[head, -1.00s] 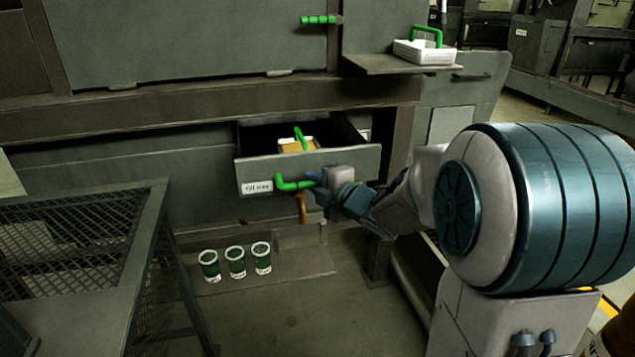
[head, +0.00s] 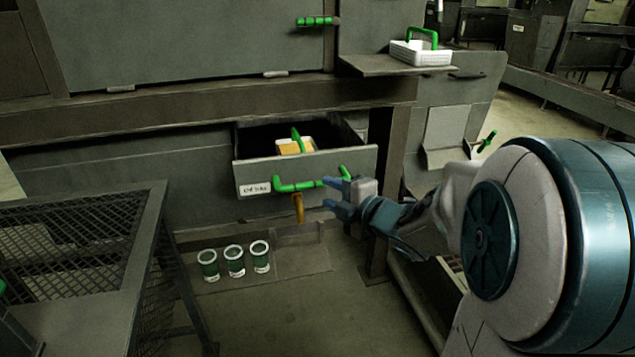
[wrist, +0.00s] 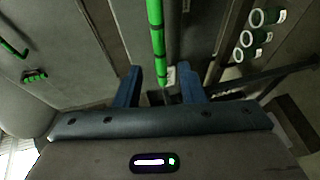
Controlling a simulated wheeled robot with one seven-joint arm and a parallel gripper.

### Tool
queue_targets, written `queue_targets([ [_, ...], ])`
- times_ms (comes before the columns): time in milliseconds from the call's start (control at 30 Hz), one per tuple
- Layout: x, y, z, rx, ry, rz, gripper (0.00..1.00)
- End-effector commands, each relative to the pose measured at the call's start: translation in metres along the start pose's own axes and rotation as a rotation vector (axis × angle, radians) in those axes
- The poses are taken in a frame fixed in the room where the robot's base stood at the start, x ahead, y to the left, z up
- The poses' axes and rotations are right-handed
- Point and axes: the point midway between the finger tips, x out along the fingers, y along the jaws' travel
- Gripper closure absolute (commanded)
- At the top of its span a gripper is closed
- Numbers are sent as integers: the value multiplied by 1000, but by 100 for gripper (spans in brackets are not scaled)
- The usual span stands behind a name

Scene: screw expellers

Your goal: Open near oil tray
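The oil tray drawer (head: 257,174) stands pulled out from the machine in the head view, with a white label at the left of its front. Its green bar handle (head: 300,185) runs across the front. My gripper (head: 327,194) is open, with its two blue fingers apart near the right part of the handle. In the wrist view the green handle (wrist: 156,35) reaches down to between the fingers (wrist: 160,83), which are not closed on it. I cannot tell whether they touch it.
A white basket with yellow contents (head: 294,148) sits inside the drawer. Several green-and-white cups (head: 235,262) stand on a low plate below. A mesh-topped table (head: 75,235) is at left. A white basket (head: 421,56) rests on an upper shelf.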

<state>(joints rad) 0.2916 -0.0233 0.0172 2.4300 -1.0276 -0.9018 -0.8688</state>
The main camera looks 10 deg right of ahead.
Motion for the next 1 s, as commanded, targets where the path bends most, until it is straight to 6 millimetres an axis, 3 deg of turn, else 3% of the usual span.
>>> queue_targets([
  [100,-28,3,0,0,-4,0,64],
  [333,-60,1,0,0,-1,0,64],
  [767,-66,0,0,1,0,-1,64],
  [867,-67,9,2,17,-25,-7,64],
  [1000,-72,40,15,108,-146,-39,64],
])
